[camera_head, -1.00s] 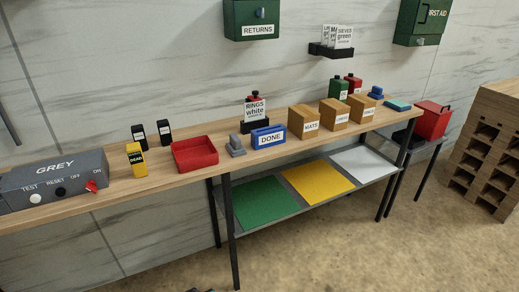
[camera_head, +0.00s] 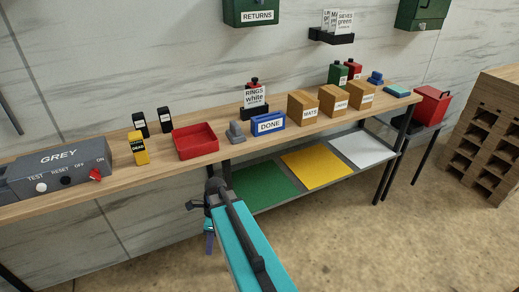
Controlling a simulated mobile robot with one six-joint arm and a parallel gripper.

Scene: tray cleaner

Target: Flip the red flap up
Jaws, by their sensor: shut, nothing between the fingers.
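A grey box (camera_head: 62,163) labelled GREY lies on the left end of the wooden bench (camera_head: 120,180). A small red flap (camera_head: 95,174) sits at the right of its front, by the OFF and ON labels. It looks tilted, and what lies under it is too small to tell. My gripper (camera_head: 209,244) hangs in front of the bench, below its front edge, to the right of the grey box and well apart from the flap. It is shut and empty, with its fingers pointing down.
A yellow DEAD block (camera_head: 139,152), black blocks (camera_head: 164,120) and a red tray (camera_head: 195,140) stand right of the grey box. A blue DONE holder (camera_head: 268,123) and cardboard boxes (camera_head: 303,108) are farther right. The bench edge before the grey box is clear.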

